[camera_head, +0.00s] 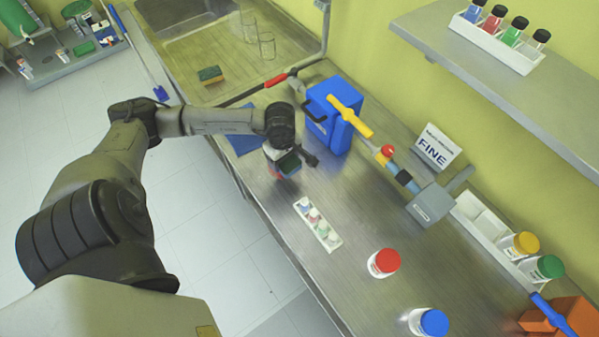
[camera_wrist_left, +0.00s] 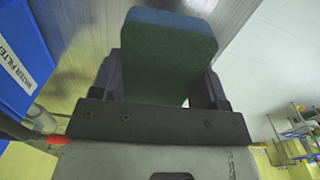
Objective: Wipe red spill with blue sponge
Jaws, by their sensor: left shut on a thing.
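My left gripper (camera_head: 283,158) is shut on the blue sponge (camera_head: 289,164) over the near part of the steel counter. In the left wrist view the sponge (camera_wrist_left: 168,60) stands between the two fingers, its dark green face toward the camera and a blue strip along its far edge. A small patch of red (camera_head: 275,173) shows beside the sponge in the head view. It may be the red spill, mostly hidden by the gripper and sponge. I cannot tell whether the sponge touches the counter. My right gripper is not in view.
A blue water filter box (camera_head: 329,117) stands close behind the gripper. A white rack of small vials (camera_head: 318,224) and a red-capped jar (camera_head: 384,263) lie toward the lower right. Bare counter (camera_head: 345,195) lies right of the gripper.

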